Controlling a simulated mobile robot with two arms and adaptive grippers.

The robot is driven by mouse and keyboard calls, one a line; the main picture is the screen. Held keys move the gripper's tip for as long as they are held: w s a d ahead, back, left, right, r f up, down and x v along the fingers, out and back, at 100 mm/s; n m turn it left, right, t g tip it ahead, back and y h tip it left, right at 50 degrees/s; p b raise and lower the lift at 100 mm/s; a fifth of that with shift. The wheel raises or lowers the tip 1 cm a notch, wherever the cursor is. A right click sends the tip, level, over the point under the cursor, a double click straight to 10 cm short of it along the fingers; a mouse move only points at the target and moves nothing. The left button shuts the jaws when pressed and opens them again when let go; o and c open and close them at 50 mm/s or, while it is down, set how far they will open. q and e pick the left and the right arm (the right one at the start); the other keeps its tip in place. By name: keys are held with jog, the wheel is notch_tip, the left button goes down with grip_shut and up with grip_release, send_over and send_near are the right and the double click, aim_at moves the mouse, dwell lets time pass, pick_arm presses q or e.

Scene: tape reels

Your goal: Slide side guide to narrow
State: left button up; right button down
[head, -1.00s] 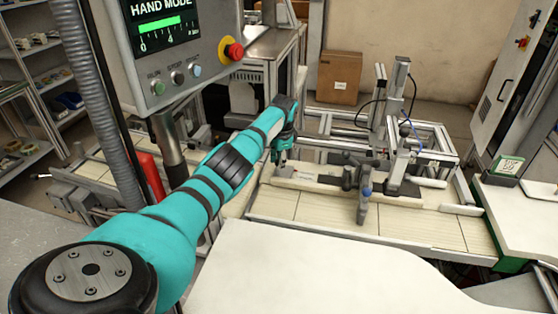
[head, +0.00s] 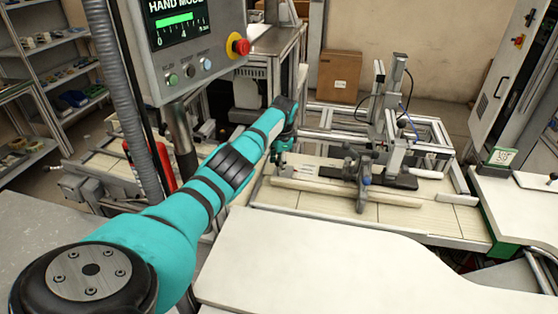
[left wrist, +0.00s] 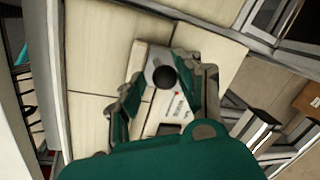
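In the head view, a long cream rail (head: 345,192), which looks like the side guide, lies along the near part of the pale slatted conveyor bed (head: 300,199). My left gripper (head: 280,158) points down at the bed behind the rail's left end. In the left wrist view, my left gripper (left wrist: 163,102) has its fingers apart, on either side of a light plate with a round black knob (left wrist: 165,77) and a small printed label (left wrist: 177,106). I cannot tell whether the fingers touch the plate.
A metal frame with posts (head: 392,125) and a dark clamp-like fitting (head: 362,180) stand over the bed to the right. A control panel (head: 190,50) with a red button hangs at upper left. A white tabletop (head: 320,265) lies in front.

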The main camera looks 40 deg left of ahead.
pick_arm(q)
jog(key=shift+o, duration=1.3)
jog(key=shift+s, duration=0.1)
jog(key=shift+a, duration=0.1)
jog(key=shift+r, duration=0.1)
notch_tip(320, 180, up, 12)
jog(key=d, duration=0.2)
jog(key=shift+s+f, duration=0.2)
jog(key=shift+s, duration=0.25)
pick_arm(e)
jog(key=shift+w+a, duration=0.45)
jog(key=shift+w, duration=0.3)
pick_arm(q)
jog(key=shift+d+f, duration=0.1)
